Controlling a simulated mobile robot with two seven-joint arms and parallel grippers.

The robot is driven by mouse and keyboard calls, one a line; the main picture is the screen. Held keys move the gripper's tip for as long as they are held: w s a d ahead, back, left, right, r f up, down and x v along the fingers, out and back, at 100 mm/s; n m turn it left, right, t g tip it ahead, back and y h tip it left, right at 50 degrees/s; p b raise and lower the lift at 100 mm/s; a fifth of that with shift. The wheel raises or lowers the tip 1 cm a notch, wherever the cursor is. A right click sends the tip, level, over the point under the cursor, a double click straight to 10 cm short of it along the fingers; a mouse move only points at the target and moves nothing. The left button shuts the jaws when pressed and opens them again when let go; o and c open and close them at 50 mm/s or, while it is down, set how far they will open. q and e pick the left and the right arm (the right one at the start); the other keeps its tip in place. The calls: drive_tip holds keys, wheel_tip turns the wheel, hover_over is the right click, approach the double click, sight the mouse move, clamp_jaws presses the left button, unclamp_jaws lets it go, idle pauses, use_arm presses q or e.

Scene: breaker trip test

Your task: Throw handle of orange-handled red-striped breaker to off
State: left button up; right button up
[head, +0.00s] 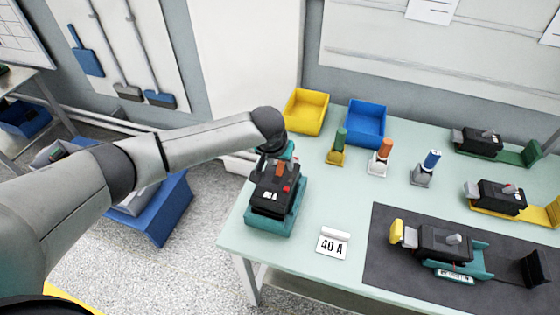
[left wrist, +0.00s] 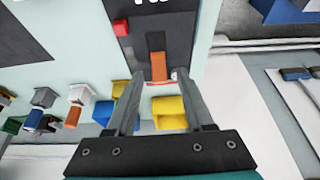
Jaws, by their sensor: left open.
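A black breaker (head: 272,194) on a teal base stands at the table's left edge, with red parts on its top. In the left wrist view its dark face (left wrist: 158,20) shows an orange handle (left wrist: 157,66), a red block (left wrist: 120,27) and a small red-and-white patch beside the handle. My left gripper (left wrist: 160,78) is open, its two fingers apart on either side of the orange handle's end. Contact cannot be told. My right gripper is not in view.
A yellow bin (head: 305,111) and a blue bin (head: 366,122) stand behind. Three small coloured-handled pieces stand near them. Another breaker (head: 445,243) lies on a dark mat (head: 400,290); two more are at right. A "40 A" card (head: 332,246) stands in front.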

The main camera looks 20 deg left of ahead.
use_arm(q)
clamp_jaws()
idle(0.3)
idle(0.4)
